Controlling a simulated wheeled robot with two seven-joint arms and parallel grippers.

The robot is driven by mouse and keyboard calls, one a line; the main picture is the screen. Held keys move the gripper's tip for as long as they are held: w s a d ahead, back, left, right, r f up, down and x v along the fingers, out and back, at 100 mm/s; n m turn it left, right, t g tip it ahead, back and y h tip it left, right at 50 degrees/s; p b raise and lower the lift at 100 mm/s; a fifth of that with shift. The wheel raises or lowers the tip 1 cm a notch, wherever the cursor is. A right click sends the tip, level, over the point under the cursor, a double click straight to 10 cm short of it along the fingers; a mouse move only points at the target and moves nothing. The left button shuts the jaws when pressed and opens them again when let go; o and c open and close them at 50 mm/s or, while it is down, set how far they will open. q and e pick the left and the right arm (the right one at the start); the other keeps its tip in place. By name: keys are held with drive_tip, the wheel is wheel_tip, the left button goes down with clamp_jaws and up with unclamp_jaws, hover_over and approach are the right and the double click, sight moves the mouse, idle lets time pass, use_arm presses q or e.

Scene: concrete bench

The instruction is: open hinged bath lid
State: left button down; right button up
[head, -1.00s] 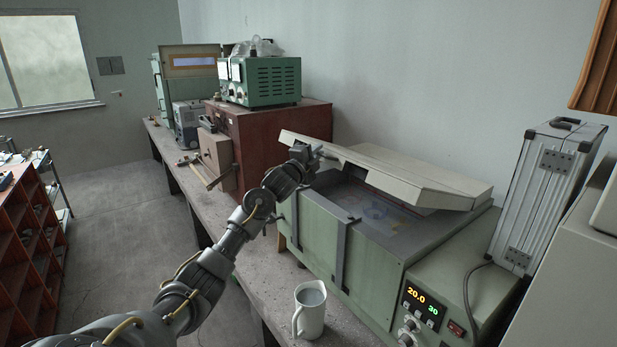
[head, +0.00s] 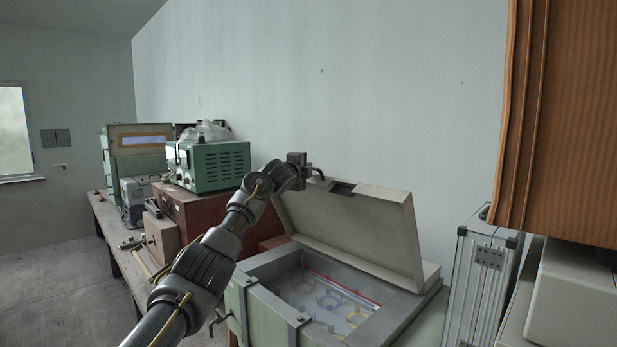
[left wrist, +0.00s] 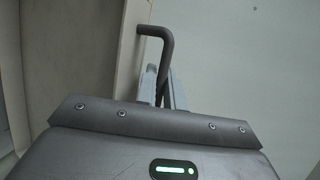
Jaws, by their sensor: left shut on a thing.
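The beige bath lid (head: 355,225) is hinged along the back of the green bath (head: 262,318) and stands steeply raised, leaning back. The bath's grey rim (head: 255,272) frames the uncovered opening, where coloured shapes (head: 325,299) lie inside. My left gripper (head: 312,171) is at the lid's raised front edge, near its left corner. In the left wrist view, a dark bent handle (left wrist: 163,36) comes off the lid (left wrist: 105,50) and runs down to the gripper's fingers (left wrist: 165,90), which are shut on it. The exact contact is partly hidden. My right gripper is out of view.
A silver case (head: 483,285) stands close to the bath's right. A brown wooden panel (head: 560,130) hangs at upper right. A green instrument (head: 208,165) sits on a red-brown box (head: 190,208) to the left. Bare wall rises behind the lid.

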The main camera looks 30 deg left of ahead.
use_arm(q)
drive_tip(key=shift+w+d+r, duration=0.15)
drive_tip(key=shift+w+d, duration=0.05)
drive_tip(key=shift+w, duration=0.2)
drive_tip(key=c, duration=1.8)
unclamp_jaws()
drive_tip(key=shift+a, duration=0.1)
drive_tip(key=shift+s+b, duration=0.35)
drive_tip(key=shift+b, duration=0.15)
drive_tip(key=s+d+b, duration=0.2)
drive_tip(key=s+b, duration=0.4)
drive_tip(key=s, duration=0.3)
drive_tip(key=shift+s+r, duration=0.35)
drive_tip(key=shift+s, duration=0.05)
